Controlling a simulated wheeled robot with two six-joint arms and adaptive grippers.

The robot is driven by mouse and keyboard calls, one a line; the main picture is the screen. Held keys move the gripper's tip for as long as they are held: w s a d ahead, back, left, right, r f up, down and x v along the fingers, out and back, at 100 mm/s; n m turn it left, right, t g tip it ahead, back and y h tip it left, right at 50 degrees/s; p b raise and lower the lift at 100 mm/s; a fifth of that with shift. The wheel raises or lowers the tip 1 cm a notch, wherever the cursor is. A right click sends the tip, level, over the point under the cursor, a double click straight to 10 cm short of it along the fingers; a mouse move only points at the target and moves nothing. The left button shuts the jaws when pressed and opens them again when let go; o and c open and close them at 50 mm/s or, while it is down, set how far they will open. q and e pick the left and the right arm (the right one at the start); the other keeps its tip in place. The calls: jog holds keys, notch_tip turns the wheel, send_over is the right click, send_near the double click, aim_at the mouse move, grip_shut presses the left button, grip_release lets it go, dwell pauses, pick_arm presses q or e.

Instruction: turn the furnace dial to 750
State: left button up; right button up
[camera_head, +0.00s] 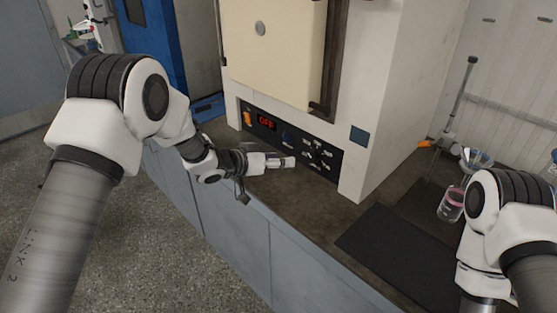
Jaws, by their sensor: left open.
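The furnace (390,80) is a large white box with a cream door, standing on the dark counter. Its black control panel (262,140) runs along the lower front. The red display (266,122) appears to read OFF. A dark, bluish knob (288,138) that looks like the dial sits right of the display; its setting is too small to read. My left gripper (284,162) is open, just in front of the panel and below the knob, apparently not touching it. My right arm is at the right edge, but its gripper is out of view.
An orange switch (247,118) is at the panel's left end. A black mat (395,250) lies on the counter at the front right. A pink-banded jar (451,205), a glass funnel (478,158) and a stand (461,100) are near my right arm.

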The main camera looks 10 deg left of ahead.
pick_arm(q)
notch_tip(320, 180, up, 3)
jog(key=w+n+t+h, duration=0.1)
jog(key=n+t, duration=0.1)
jog(key=n, duration=0.6)
jog(key=n+t+b, duration=0.3)
jog(key=n+b, duration=0.1)
jog(key=n, duration=0.7)
send_near(311, 158)
jog(key=shift+w+d+r, duration=0.1)
jog(key=shift+w+d, duration=0.15)
jog(key=shift+w, duration=0.35)
jog(key=x, duration=0.7)
jog(key=shift+w+d+p, duration=0.25)
jog(key=shift+d+p, duration=0.05)
jog(key=shift+p, duration=0.05)
jog(key=shift+s, duration=0.1)
jog(key=c, duration=1.1)
